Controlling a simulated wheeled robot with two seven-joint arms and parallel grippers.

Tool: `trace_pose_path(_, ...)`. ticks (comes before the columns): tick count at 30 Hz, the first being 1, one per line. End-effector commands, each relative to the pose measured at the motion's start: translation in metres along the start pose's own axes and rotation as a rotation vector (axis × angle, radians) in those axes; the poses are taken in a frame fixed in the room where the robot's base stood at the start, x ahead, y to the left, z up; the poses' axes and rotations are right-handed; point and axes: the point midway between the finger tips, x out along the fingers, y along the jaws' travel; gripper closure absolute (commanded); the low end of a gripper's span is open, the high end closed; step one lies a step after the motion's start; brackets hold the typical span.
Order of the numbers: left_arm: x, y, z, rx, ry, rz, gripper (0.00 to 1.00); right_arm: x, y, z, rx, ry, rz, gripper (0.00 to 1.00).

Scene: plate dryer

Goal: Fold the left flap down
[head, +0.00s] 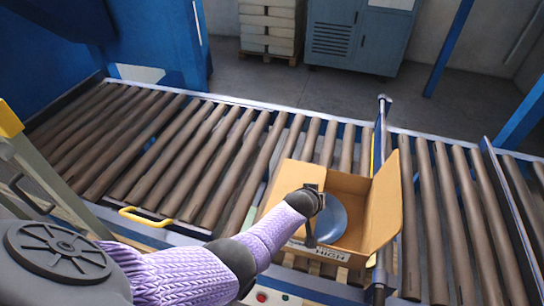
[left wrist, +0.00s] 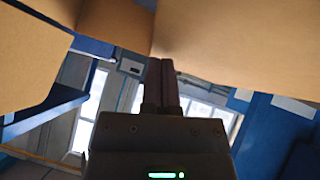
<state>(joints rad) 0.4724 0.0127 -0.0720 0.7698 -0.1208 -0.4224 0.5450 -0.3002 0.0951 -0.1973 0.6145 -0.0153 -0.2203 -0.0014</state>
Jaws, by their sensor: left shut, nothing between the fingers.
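An open cardboard box (head: 345,182) sits on the roller conveyor with a round blue plate (head: 328,220) inside. Its right flap (head: 384,205) stands up. Cardboard at the box's left side (head: 284,184) shows beside my arm; the left flap is largely hidden, and I cannot tell its exact angle. My left gripper (head: 310,240) is over the box's left part, in front of the plate, its fingers pointing down. In the left wrist view the fingers (left wrist: 161,72) are closed together and empty, with cardboard panels (left wrist: 225,35) close to their tips. My right gripper is not in view.
The roller conveyor (head: 150,145) runs across the view, with bare rollers left and right of the box. A metal bar (head: 381,140) crosses the conveyor by the right flap. A yellow handle (head: 145,217) is on the near edge. Blue-grey cabinets (head: 360,35) stand behind.

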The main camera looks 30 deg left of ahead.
Motion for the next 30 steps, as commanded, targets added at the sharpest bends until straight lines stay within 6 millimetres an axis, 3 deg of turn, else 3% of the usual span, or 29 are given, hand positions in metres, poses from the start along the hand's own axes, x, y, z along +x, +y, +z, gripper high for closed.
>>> trace_pose_path(8,-0.011,0.004,-0.011,0.0,0.002,0.001,1.0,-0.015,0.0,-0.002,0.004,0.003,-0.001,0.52)
trace_pose_path(14,-0.045,0.011,-0.048,-0.001,0.002,0.0,1.0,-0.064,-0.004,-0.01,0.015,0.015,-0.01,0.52)
trace_pose_path(18,-0.089,0.018,-0.043,-0.001,0.001,0.002,1.0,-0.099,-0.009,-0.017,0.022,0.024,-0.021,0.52)
trace_pose_path(22,-0.117,0.022,-0.04,-0.001,0.001,0.0,1.0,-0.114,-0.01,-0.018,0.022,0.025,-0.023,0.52)
trace_pose_path(30,-0.134,0.024,-0.035,-0.001,0.002,0.0,1.0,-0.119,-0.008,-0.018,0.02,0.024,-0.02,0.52)
